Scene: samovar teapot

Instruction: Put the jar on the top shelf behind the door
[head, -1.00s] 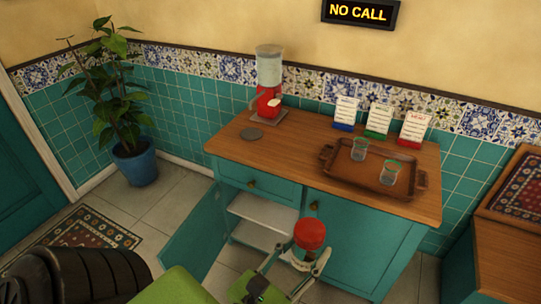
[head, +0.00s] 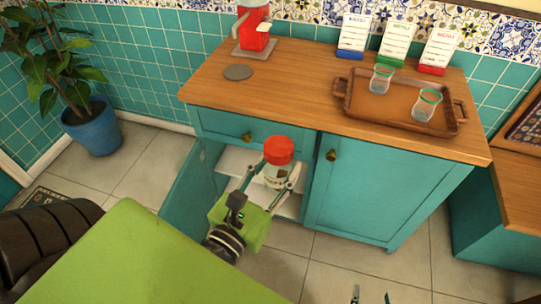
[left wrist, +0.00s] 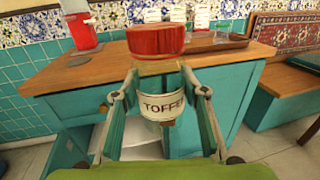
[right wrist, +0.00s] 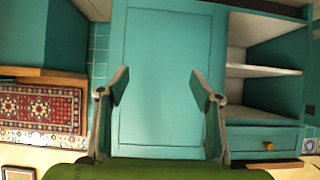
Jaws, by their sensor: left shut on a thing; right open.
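The jar (head: 278,151) has a red lid and a pale body. Its label reads "TOFFEE" in the left wrist view (left wrist: 162,105). My left gripper (head: 280,172) is shut on the jar and holds it upright in front of the open cabinet compartment. The open teal door (head: 187,193) swings out on the left. The white top shelf (head: 236,160) shows behind the gripper, partly hidden by it; the shelves also show in the right wrist view (right wrist: 262,71). My right gripper (right wrist: 157,88) is open and empty, facing the closed door (right wrist: 165,65); only its fingertips show in the head view (head: 371,296).
The drawer (head: 240,133) above the compartment is shut. On the wooden counter (head: 300,88) are a tray (head: 385,112) with two glasses, a red dispenser (head: 253,25), a grey disc (head: 237,72) and menu cards.

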